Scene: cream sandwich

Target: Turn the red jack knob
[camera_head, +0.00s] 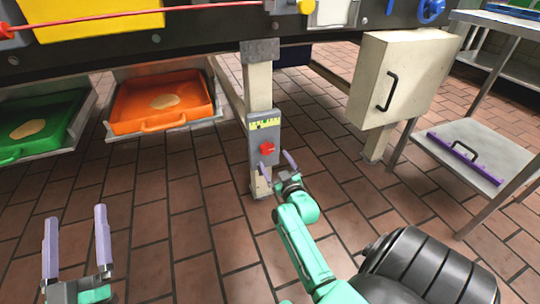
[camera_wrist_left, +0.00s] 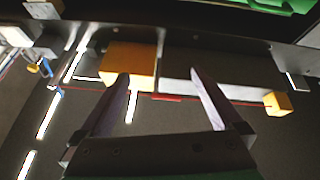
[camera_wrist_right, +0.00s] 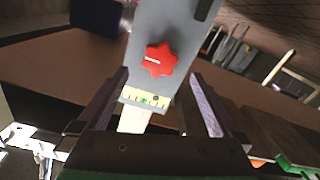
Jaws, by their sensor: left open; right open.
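The red jack knob (camera_head: 267,148) is a small star-shaped knob on a grey plate (camera_head: 262,131) with a yellow-green scale label, fixed to a cream post. In the right wrist view the knob (camera_wrist_right: 159,60) faces the camera, ahead of the fingers and between their lines. My right gripper (camera_head: 277,165) is open, just in front of and slightly below the knob, with its fingers to either side; I see no contact. My left gripper (camera_head: 76,222) is open and empty at lower left, far from the knob. In the left wrist view its fingers (camera_wrist_left: 160,85) are spread with nothing between them.
An orange tray (camera_head: 190,88) and a green tray (camera_head: 65,112) sit on low shelves at left. A cream box with a black handle (camera_head: 408,70) hangs to the right of the post. A metal shelf (camera_head: 440,160) stands at right. The tiled floor (camera_head: 165,215) between my grippers is clear.

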